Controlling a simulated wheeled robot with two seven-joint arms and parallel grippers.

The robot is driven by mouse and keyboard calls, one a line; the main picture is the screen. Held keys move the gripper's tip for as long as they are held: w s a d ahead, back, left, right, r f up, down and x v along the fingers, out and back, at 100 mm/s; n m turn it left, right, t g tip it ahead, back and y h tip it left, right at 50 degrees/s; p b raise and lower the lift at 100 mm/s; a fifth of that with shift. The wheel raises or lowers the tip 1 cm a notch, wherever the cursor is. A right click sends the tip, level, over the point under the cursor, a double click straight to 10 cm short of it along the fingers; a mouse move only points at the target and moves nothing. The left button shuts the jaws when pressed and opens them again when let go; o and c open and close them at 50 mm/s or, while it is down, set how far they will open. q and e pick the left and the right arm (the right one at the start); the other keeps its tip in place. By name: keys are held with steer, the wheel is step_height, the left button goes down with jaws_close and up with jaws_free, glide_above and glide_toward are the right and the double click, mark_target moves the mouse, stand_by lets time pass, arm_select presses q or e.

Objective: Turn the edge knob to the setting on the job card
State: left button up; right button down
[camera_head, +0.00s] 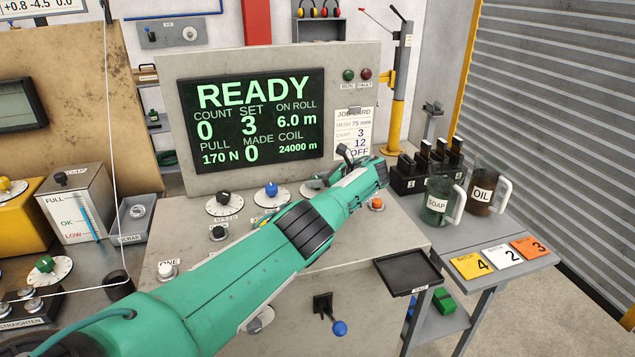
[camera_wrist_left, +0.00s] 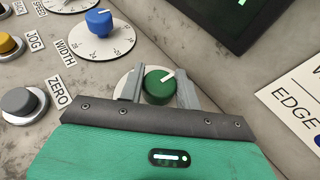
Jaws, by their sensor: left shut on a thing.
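A green knob (camera_wrist_left: 158,86) with a white pointer mark sits on a pale round dial (camera_wrist_left: 126,84) in the left wrist view. My left gripper (camera_wrist_left: 158,90) is shut on this knob, one grey finger at each side. The dial's scale and label are mostly hidden by the gripper. In the head view the dial shows only in part behind my left gripper (camera_head: 325,180). The job card (camera_head: 353,133) on the panel reads mesh 75 mm, count 3, then 12 and OFF, partly covered. The wrist view shows its word EDGE (camera_wrist_left: 294,102). My right gripper is not in view.
A blue width knob (camera_head: 271,189) and a black knob (camera_head: 224,198) stand left of the held knob. An orange button (camera_head: 375,204) is at the right. The screen (camera_head: 252,117) reads READY, set 3. Soap and oil jugs (camera_head: 437,200) stand on the right shelf.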

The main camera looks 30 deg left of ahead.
arm_select(q)
steer(key=o, duration=1)
steer(key=shift+c, duration=0.2)
